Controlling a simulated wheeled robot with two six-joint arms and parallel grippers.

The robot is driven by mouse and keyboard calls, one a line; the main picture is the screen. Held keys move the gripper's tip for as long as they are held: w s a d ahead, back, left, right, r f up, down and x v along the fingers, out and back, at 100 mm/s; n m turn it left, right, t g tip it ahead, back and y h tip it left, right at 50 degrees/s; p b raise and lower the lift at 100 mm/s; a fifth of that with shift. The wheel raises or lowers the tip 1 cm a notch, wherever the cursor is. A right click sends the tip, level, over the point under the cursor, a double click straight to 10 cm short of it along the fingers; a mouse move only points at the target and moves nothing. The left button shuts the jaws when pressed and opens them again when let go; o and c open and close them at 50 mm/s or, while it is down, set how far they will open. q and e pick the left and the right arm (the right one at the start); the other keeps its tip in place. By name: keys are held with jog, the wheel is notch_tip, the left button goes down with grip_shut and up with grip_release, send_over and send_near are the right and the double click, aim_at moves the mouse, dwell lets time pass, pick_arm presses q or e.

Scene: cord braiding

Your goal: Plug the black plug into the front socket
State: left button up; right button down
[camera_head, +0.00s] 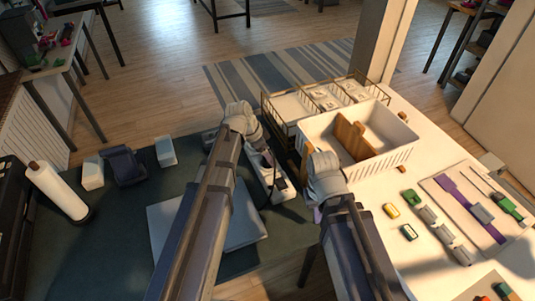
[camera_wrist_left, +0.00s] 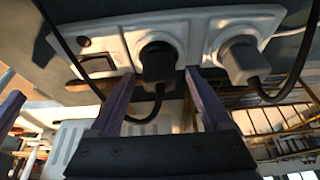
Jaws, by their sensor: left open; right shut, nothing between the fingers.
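A white power strip (camera_head: 268,174) lies on the dark table just beyond my arms. The left wrist view shows it close up, with two round sockets in its face. A black plug (camera_wrist_left: 158,62) is at the middle socket, its cord curving down; I cannot tell how deep it sits. A grey plug (camera_wrist_left: 239,62) with a black cord is at the socket to its right. My left gripper (camera_wrist_left: 160,78) is open, its purple fingers on either side of the black plug, apart from it. My right gripper (camera_head: 317,212) is shut and empty, right of the strip.
A white dish rack (camera_head: 390,160) with wooden boards and a wire basket (camera_head: 285,108) stand behind the grippers. A grey flat panel (camera_head: 175,232) lies left. Small coloured parts and tools cover the white table (camera_head: 385,257) at right.

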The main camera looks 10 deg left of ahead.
pick_arm(q)
jog(key=p+v, duration=0.6)
jog(key=v, duration=0.1)
jog(key=shift+s+a+r, duration=0.1)
jog(key=shift+a+r, duration=0.05)
jog(key=s+d+n+g+y, duration=0.1)
jog(key=s+d+n+y, duration=0.1)
jog(key=s, duration=0.7)
jog(key=s+d+f+n+g+y, duration=0.1)
jog(key=s+d+n+y, duration=0.2)
jog(key=s+d+n, duration=0.2)
jog(key=shift+s+d+f+g, duration=0.35)
jog(key=shift+s+d, duration=0.75)
jog(key=shift+s, duration=0.95)
jog(key=shift+r, duration=0.1)
